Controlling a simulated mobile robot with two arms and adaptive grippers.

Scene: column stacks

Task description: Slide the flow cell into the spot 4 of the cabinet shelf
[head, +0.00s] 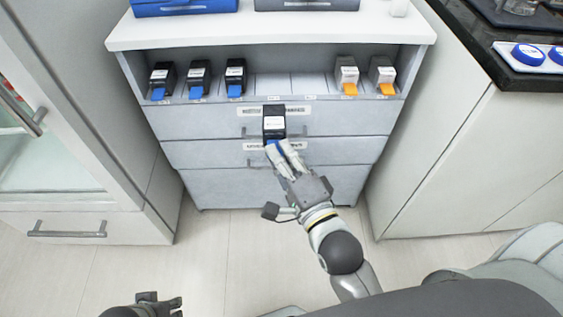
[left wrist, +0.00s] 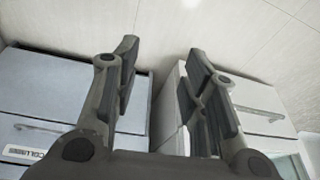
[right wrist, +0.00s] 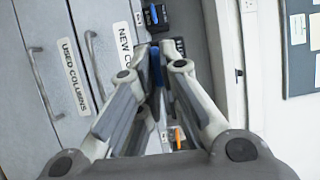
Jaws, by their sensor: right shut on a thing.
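The flow cell (head: 274,124) is a black block with a white label and a blue tab. My right gripper (head: 282,148) is shut on its blue tab, which also shows between the fingers in the right wrist view (right wrist: 156,68). It is held in front of the cabinet drawers, below and in front of the shelf (head: 290,84). Black blue-tabbed cells (head: 198,77) fill the three left spots. The bare strip just right of them (head: 262,84) appears to be spot 4. My left gripper (head: 160,302) is low at the head view's bottom; its fingers stand apart and empty in the left wrist view (left wrist: 165,65).
Two orange-tabbed cells (head: 347,77) occupy spots at the shelf's right. The cabinet's white top (head: 250,30) overhangs the shelf. Labelled drawers with handles (head: 180,122) lie below. A dark counter (head: 480,50) stands right and a glass-door cupboard (head: 40,150) left.

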